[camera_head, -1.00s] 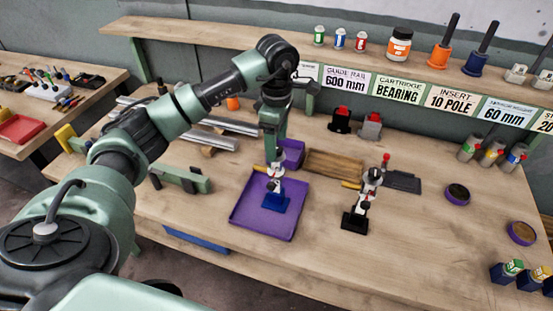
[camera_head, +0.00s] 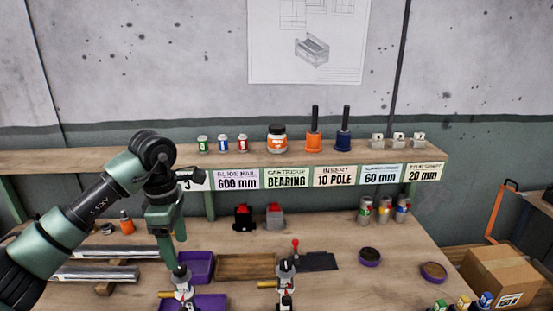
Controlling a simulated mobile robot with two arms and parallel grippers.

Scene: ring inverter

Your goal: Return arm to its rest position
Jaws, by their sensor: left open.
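My left arm comes in from the left, in green and black, and bends down at its wrist. My left gripper (camera_head: 176,246) points down over the bench, open, with its fingers just above a small upright device (camera_head: 183,286) with a white and red body. That device stands at the purple tray (camera_head: 213,303), whose lower part is cut off by the picture edge. I cannot tell whether the fingertips touch the device. My right gripper does not show.
A shelf (camera_head: 100,162) with jars and handled tools runs close behind my arm. A second upright device (camera_head: 286,272), a wooden tray (camera_head: 245,266) and a purple bin (camera_head: 199,264) stand to the right. Metal rails (camera_head: 95,274) lie at left. Open bench lies right of centre.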

